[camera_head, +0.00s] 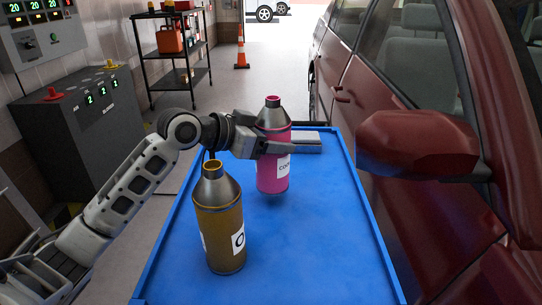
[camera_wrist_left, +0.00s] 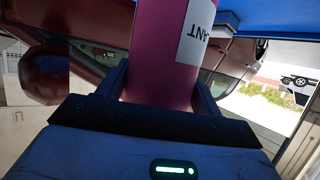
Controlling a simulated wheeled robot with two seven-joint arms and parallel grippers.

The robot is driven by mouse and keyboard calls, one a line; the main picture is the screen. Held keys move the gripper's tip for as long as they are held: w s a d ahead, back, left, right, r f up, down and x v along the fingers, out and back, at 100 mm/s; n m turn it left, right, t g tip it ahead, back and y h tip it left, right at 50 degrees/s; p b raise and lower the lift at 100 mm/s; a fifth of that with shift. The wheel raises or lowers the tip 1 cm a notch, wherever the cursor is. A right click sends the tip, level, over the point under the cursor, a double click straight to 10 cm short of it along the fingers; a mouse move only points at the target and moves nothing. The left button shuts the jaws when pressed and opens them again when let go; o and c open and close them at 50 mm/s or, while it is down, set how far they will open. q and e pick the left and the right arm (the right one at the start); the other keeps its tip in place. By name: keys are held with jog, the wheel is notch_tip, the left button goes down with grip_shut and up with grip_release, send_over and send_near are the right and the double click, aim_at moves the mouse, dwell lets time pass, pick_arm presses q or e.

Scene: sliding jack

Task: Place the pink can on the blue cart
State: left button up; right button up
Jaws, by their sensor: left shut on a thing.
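The pink can (camera_head: 273,172) has a grey cone top and a white label. It is upright over the far half of the blue cart (camera_head: 310,232). My left gripper (camera_head: 276,147) is shut on the pink can around its upper body. In the left wrist view the can (camera_wrist_left: 168,55) stands between the two fingers (camera_wrist_left: 162,95). A dark patch on the cart just below the can looks like its shadow; I cannot tell whether the base touches the surface. My right gripper is not in view.
A yellow can (camera_head: 222,228) stands on the cart's near left. A grey flat box (camera_head: 307,147) lies at the far end. The red car with its side mirror (camera_head: 418,143) is close on the right. The cart's near right is clear.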

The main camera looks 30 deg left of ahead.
pick_arm(q)
jog(key=shift+f, duration=1.6)
jog(key=shift+f, duration=0.15)
jog(key=o, duration=1.5)
jog(key=b+v, duration=0.1)
jog(key=v, duration=1.1)
